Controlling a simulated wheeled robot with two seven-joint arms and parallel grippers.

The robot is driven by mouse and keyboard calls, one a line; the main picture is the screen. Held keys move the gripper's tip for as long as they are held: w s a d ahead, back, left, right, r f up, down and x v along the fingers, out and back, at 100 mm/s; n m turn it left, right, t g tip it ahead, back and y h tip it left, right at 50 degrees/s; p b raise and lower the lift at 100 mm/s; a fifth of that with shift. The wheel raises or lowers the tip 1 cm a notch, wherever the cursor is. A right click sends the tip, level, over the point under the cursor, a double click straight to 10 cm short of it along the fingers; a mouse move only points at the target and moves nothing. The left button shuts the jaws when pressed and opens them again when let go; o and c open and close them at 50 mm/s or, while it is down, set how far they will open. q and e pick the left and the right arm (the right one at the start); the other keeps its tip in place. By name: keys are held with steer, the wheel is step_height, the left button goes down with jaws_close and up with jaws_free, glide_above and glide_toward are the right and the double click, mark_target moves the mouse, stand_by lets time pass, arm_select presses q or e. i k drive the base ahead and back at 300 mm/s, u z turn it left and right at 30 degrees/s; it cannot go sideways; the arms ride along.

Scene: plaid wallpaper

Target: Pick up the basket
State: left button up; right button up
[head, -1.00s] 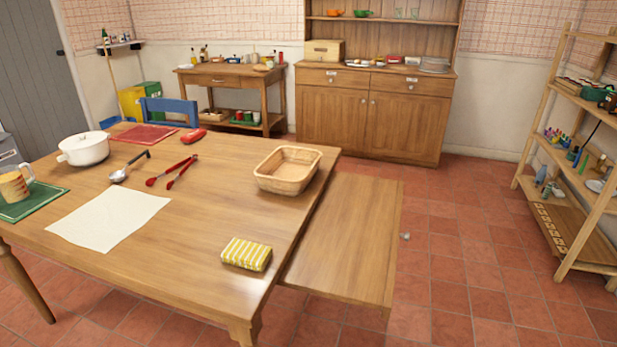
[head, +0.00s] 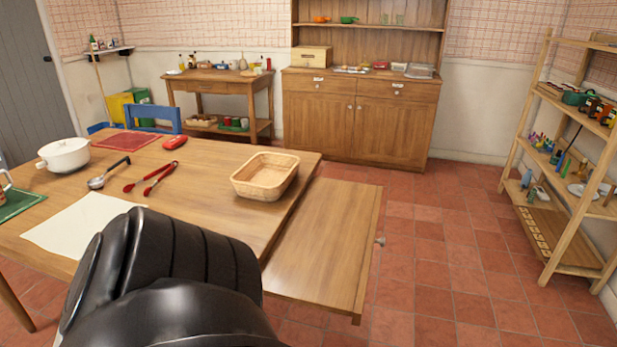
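The basket (head: 265,188) is light woven wicker, rectangular with rounded corners. It stands upright and looks empty, near the right edge of the wooden table (head: 215,163) in the head view. A dark, thick link of my own arm fills the bottom left of the view and covers the table's near part. Neither gripper shows, and nothing touches the basket.
A lower wooden bench or leaf (head: 325,240) lies along the table's right side. Red tongs (head: 152,178), a ladle (head: 107,174), a white pot (head: 64,155) and a paper sheet (head: 75,228) lie left of the basket. The tiled floor (head: 440,250) at right is clear.

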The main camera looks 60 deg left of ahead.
mark_target(265, 176)
steer(key=i, duration=0.9)
steer(key=u, duration=3.3)
